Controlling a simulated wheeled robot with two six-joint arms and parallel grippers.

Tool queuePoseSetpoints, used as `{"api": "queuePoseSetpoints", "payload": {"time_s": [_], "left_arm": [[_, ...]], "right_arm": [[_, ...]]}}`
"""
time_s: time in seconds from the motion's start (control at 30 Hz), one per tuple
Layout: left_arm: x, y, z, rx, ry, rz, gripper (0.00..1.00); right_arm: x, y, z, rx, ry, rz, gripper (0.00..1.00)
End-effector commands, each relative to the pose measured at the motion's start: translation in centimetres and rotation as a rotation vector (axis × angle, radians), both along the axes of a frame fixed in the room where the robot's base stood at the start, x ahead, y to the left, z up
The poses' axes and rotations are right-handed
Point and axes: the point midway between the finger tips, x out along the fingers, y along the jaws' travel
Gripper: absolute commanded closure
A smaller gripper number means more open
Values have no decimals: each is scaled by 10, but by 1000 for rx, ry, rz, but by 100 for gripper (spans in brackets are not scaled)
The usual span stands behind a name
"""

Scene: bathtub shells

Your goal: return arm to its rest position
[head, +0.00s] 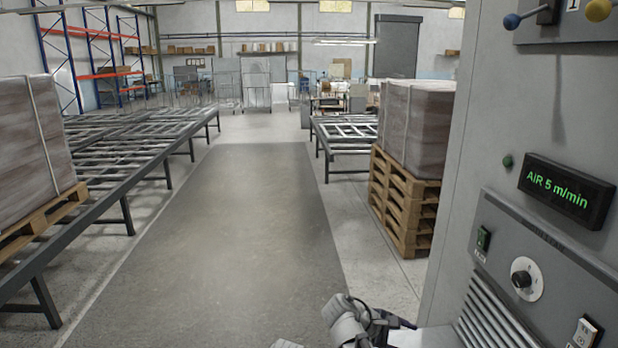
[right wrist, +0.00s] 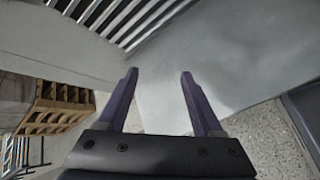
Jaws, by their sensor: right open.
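My right gripper (right wrist: 158,78) is open and empty in the right wrist view, its two dark fingers apart with nothing between them. Beyond the fingers is a plain pale grey surface. In the head view, part of my right arm (head: 350,322) shows at the bottom, just left of the grey machine cabinet (head: 462,190); its gripper cannot be made out there. My left gripper is not in view.
The cabinet fills the right side, with a green-lit display (head: 567,192), a black knob (head: 522,278) and louvres (head: 492,325). Wrapped loads stand on pallets (head: 402,205) at right and on the left roller conveyor (head: 120,160). The dark floor lane (head: 235,220) ahead is clear.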

Motion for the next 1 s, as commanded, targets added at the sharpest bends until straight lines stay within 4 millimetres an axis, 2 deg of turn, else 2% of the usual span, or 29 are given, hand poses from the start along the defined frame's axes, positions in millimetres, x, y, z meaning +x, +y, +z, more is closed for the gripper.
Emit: {"api": "queuePoseSetpoints", "payload": {"time_s": [0.03,0.1,0.2,0.3,0.4,0.5,0.6,1.0], "left_arm": [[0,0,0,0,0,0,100],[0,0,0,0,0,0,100],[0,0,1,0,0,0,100],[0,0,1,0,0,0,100],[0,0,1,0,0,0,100],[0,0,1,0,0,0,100],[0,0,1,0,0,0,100],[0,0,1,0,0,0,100]], "right_arm": [[-26,22,-19,122,-47,-42,32],[-52,54,-42,290,-98,-123,32],[-87,98,-66,497,-139,-253,32],[-117,136,-79,653,-148,-374,32],[-139,162,-85,756,-141,-469,32],[-152,178,-88,813,-132,-531,32],[-156,185,-89,836,-127,-557,32],[-156,186,-89,839,-128,-563,32]]}}
